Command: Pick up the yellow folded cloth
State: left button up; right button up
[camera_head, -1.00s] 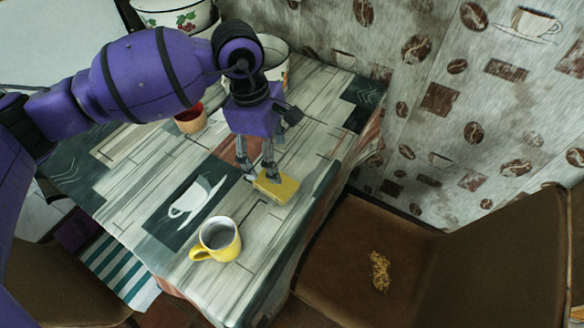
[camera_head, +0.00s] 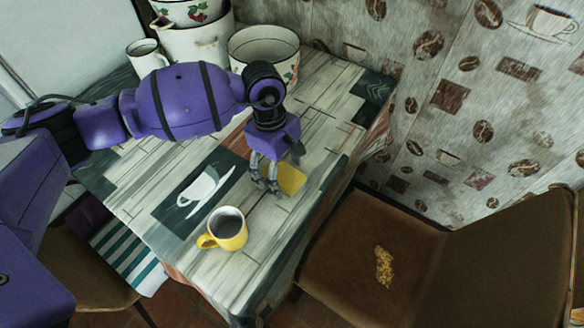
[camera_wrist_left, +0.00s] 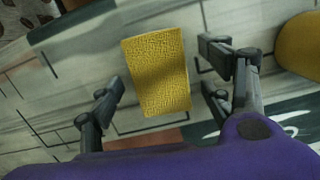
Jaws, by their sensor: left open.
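The yellow folded cloth (camera_head: 292,180) lies flat on the table near its right edge. In the left wrist view the cloth (camera_wrist_left: 158,72) is a textured yellow rectangle between the open fingers. My left gripper (camera_head: 266,186) is open and empty, pointing down just left of the cloth in the head view. In the left wrist view the fingers of my left gripper (camera_wrist_left: 160,85) stand apart on either side of the cloth, with gaps showing on both sides. My right gripper is not in view.
A yellow mug (camera_head: 228,230) stands on the patterned table (camera_head: 150,200) in front of the cloth. Several enamel pots (camera_head: 262,50) and a white mug (camera_head: 146,56) stand at the back. A brown chair (camera_head: 400,240) is at the right.

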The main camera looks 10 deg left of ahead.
aim_at(285, 175)
pick_arm(q)
jog(key=c, duration=1.1)
jog(key=shift+c, duration=0.2)
jog(key=shift+w+r, duration=0.1)
jog(key=shift+r, duration=0.35)
notch_tip(285, 175, up, 2)
jog(key=shift+r, duration=0.25)
jog(key=s+d+r, duration=0.4)
jog(key=s+r, duration=0.5)
jog(key=s, duration=0.4)
jog(key=shift+s+d+r+b, duration=0.15)
jog(key=shift+s+r+b, duration=0.1)
jog(key=shift+r+b, duration=0.15)
